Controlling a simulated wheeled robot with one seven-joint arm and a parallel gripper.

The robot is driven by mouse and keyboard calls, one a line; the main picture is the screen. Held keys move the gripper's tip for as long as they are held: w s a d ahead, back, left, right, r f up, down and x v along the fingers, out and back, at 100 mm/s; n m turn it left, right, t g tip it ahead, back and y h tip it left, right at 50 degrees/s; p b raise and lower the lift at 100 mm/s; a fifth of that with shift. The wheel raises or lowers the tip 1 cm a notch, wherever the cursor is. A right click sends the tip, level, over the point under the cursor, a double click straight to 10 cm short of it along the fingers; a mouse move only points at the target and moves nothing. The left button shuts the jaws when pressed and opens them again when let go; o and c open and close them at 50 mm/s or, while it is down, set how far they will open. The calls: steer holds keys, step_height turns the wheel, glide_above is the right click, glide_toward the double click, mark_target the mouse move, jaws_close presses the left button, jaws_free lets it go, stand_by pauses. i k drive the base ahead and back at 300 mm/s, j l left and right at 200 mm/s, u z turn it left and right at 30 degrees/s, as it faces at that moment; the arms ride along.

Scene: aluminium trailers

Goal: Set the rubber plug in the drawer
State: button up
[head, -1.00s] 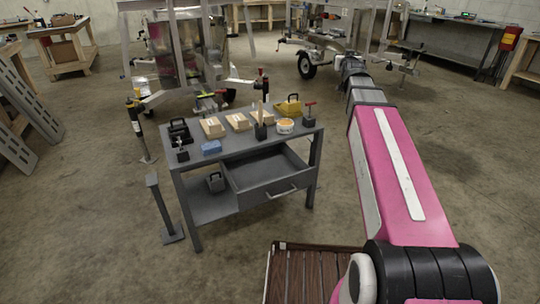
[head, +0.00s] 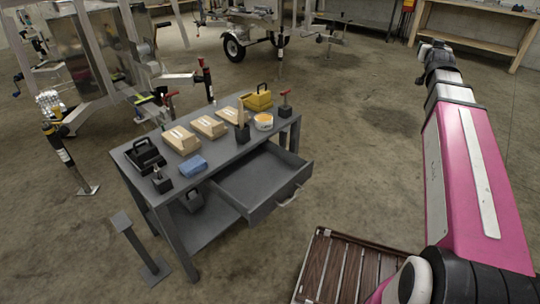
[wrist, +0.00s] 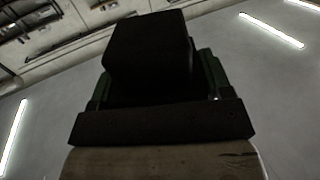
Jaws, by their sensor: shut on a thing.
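The drawer (head: 263,180) of the grey workbench is pulled open, and its visible floor is bare. My gripper (head: 436,47) is small and far off at the end of my raised arm, to the right of the workbench and apart from it. In the wrist view it is shut on a dark block (wrist: 150,50), which fills the middle of the picture. The block looks matte black, like the rubber plug, but the view is too dark to be sure. A wide dark bar and a pale wood-like surface show below it.
Trailers stand behind. Floor right of the drawer is open.

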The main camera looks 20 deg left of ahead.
mark_target(279, 177)
steer(key=k+j+z, duration=0.35)
steer(key=k+j, duration=0.25)
steer(key=j, duration=0.3)
steer(key=k+j+z, duration=0.3)
steer(key=k+j, duration=0.8)
